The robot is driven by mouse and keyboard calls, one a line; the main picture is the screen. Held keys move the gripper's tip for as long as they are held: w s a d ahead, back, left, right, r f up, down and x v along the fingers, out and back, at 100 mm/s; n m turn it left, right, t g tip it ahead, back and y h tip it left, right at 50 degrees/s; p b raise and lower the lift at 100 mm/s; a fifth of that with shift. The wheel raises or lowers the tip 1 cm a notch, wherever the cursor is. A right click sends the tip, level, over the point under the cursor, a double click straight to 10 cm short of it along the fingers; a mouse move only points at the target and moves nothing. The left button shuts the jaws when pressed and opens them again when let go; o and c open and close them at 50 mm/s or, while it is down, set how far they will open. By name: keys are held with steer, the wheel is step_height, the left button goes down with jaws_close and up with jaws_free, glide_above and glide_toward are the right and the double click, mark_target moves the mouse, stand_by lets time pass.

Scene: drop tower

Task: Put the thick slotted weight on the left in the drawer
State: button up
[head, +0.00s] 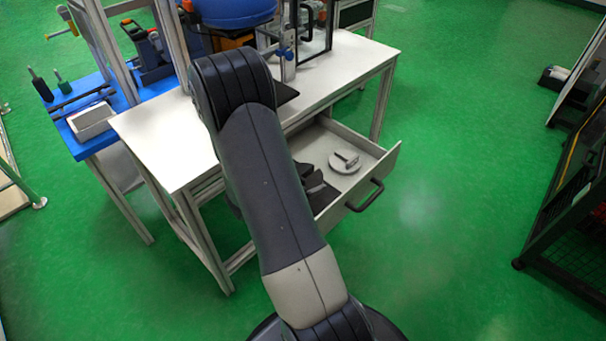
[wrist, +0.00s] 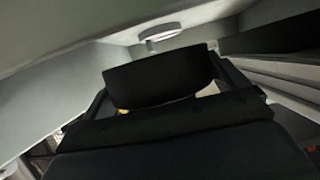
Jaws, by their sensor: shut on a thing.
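My gripper (wrist: 165,100) is inside the open drawer (head: 384,172), shut on a thick dark round-edged piece (wrist: 158,76). This looks like the thick slotted weight, but its slot does not show. In the head view my gripper (head: 314,184) is a dark shape at the drawer's left part, largely hidden by my arm, and I cannot separate the held piece from it. I cannot tell whether the piece touches the drawer floor.
The white table (head: 165,135) stands above the drawer, with a metal frame and a blue rounded body (head: 232,10) on or behind it. A blue bench (head: 75,132) with tools stands at left. A dark rack (head: 570,180) stands at right. Green floor is clear between.

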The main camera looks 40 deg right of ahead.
steer(key=shift+f+b, duration=0.65)
steer(key=shift+f, duration=1.15)
steer(key=shift+f+b, duration=0.4)
steer(key=shift+f, duration=0.25)
steer(key=o, duration=1.7)
steer(key=shift+s+f, duration=0.2)
steer(key=shift+f, duration=0.1)
steer(key=shift+r, duration=0.15)
steer(key=shift+r, duration=0.3)
steer(key=shift+r+p+v, duration=0.15)
steer(key=shift+p+v, duration=0.75)
steer(key=shift+v, duration=2.15)
steer(key=shift+r+p+v, duration=0.1)
steer(key=shift+p+v, duration=0.75)
steer(key=shift+v, duration=2.25)
steer(key=shift+w+d, duration=0.1)
steer(key=shift+w, duration=0.05)
